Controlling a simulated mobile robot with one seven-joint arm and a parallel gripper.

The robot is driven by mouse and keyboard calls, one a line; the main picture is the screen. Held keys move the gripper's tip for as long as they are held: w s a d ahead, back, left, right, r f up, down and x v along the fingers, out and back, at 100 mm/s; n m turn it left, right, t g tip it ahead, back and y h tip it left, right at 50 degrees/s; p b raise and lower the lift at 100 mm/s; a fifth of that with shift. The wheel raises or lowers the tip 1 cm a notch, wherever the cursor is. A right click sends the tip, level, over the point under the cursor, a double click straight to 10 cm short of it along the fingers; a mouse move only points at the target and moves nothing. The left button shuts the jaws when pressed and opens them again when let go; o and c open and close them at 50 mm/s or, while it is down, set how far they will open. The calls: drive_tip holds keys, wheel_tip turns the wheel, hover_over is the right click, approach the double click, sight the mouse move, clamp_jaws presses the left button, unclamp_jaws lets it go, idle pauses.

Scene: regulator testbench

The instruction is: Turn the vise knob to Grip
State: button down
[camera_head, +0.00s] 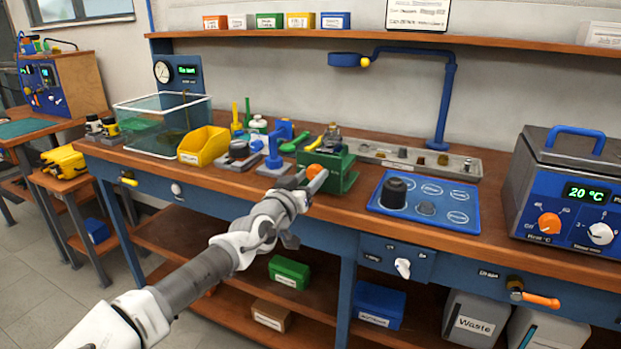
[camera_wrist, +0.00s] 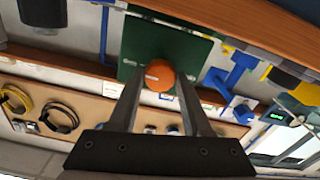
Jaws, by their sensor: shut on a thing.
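The vise (camera_head: 343,172) is a green block on the workbench near its front edge. Its orange knob (camera_head: 314,171) faces the front. In the wrist view the round orange knob (camera_wrist: 160,76) with a pale pointer mark sits against the green plate of the vise (camera_wrist: 146,42). My gripper (camera_head: 303,178) reaches the knob from the front left. In the wrist view its two fingers (camera_wrist: 158,88) stand on either side of the knob and are shut on it. The labels by the knob are mostly hidden or too small to read.
A blue panel (camera_head: 425,201) with a black cylinder lies right of the vise, and a blue heater bath (camera_head: 570,190) stands farther right. A yellow bin (camera_head: 203,146) and several small tools crowd the left. A grey tray (camera_head: 410,157) lies behind.

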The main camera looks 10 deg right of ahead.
drive_tip(key=shift+r, duration=0.1)
drive_tip(key=shift+c, duration=1.7)
unclamp_jaws()
drive_tip(key=p+v, duration=0.3)
drive_tip(key=v, duration=1.4)
drive_tip(key=shift+s, duration=0.15)
drive_tip(key=shift+a, duration=0.1)
